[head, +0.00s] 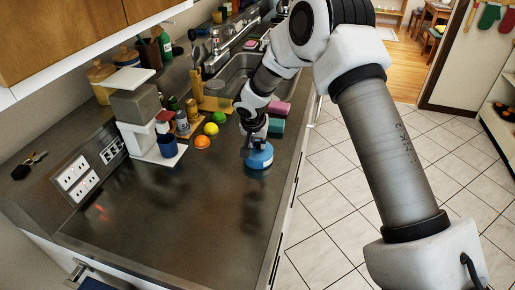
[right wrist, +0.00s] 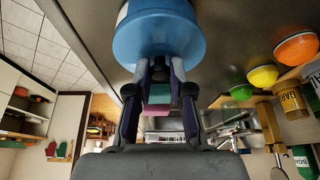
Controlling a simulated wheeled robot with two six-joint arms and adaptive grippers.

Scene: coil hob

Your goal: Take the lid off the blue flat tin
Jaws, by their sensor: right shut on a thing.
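The blue flat tin (head: 259,158) is on the dark counter in the head view, near the counter's right edge. In the right wrist view the blue round shape (right wrist: 160,40) fills the top middle. My right gripper (head: 257,143) points down at the tin from above. I cannot tell whether the lid and the tin's body are apart. My left gripper is not in view.
A blue mug (head: 167,146) stands further left. The front counter is clear.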

